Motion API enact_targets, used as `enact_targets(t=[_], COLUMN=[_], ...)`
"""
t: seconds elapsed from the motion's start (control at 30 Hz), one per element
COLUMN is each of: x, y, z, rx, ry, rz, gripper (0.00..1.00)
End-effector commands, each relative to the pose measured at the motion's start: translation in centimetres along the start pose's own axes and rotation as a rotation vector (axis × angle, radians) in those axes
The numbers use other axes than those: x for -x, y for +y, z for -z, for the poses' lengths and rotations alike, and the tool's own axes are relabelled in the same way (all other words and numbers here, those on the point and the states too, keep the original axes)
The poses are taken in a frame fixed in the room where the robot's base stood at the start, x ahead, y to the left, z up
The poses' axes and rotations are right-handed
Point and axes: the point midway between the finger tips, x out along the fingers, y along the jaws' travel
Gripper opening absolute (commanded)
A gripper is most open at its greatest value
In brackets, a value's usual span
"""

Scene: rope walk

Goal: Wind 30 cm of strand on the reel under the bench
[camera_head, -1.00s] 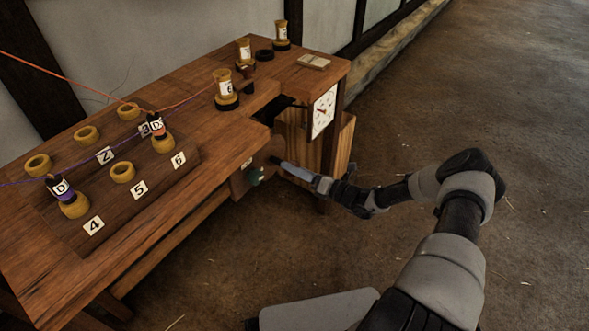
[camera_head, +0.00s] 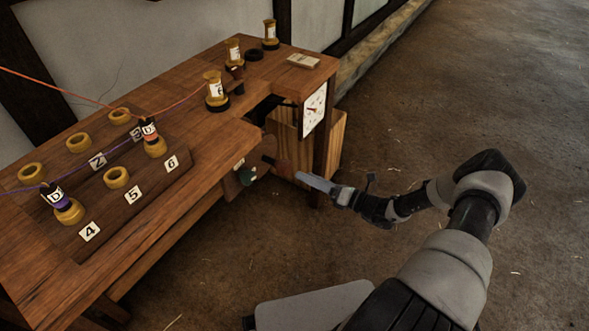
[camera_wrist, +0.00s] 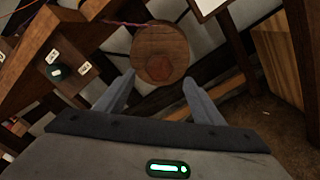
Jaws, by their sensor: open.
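The reel under the bench shows in the wrist view as a round wooden disc (camera_wrist: 158,42). A reddish-brown handle (camera_wrist: 160,70) stands out from its lower part, towards me. A thin pinkish strand (camera_wrist: 125,23) runs to the disc's upper left. In the head view the handle (camera_head: 284,168) points out below the bench edge. My gripper (camera_wrist: 158,77) is open, its fingers on either side of the handle in the picture; I cannot tell the depth gap. In the head view its tips (camera_head: 299,176) are just right of the handle. A dial (camera_head: 314,108) with a red needle hangs at the bench end.
A panel with a green knob (camera_head: 247,174) and small labels is left of the reel. The bench (camera_head: 215,150) carries several bobbins and numbered cups. A wooden box (camera_head: 334,145) stands beyond the bench leg. The floor at right is clear.

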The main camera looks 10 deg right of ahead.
Motion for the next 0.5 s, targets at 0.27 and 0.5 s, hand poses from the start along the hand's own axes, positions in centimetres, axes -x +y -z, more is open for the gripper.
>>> enact_targets(t=[0.27,0.5], x=[6.1,8.3], y=[0.0,0.0], z=[-0.1,0.0], rx=[0.000,0.000], ry=[-0.001,0.000], rz=[0.002,0.001], gripper=[0.62,0.62])
